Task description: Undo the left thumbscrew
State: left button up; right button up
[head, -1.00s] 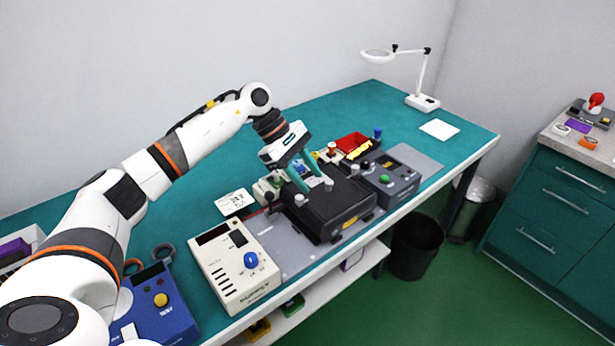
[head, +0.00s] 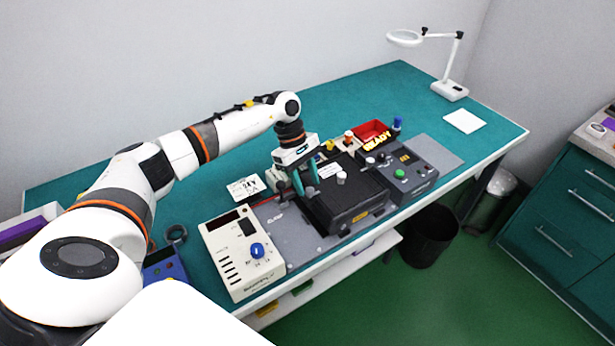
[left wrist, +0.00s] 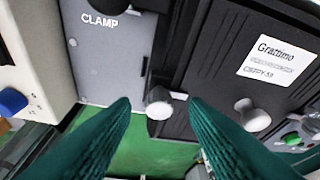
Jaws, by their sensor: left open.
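The black device (head: 352,206) lies on a grey plate between two control boxes; it also shows in the left wrist view (left wrist: 215,60). The left thumbscrew (left wrist: 159,104) is a pale grey knob at its left edge. A second pale knob, the right thumbscrew (left wrist: 252,114), stands further right, and it shows in the head view (head: 341,178). My left gripper (head: 306,190) points down over the device's left side. In the left wrist view its teal fingers (left wrist: 160,106) are open, one on each side of the left thumbscrew. I cannot tell whether they touch it.
A beige box with a blue knob (head: 235,262) stands left of the plate, and a dark grey control box (head: 405,180) stands right. A red tray (head: 371,131) lies behind. The teal bench top (head: 350,95) is clear toward the back.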

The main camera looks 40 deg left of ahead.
pick_arm(q)
jog(key=shift+s+d+f, duration=0.1)
jog(key=shift+d+f, duration=0.05)
jog(key=shift+f, duration=0.35)
grip_shut()
pick_arm(e)
jog(key=shift+s+r, duration=0.15)
jog(key=shift+s, duration=0.3)
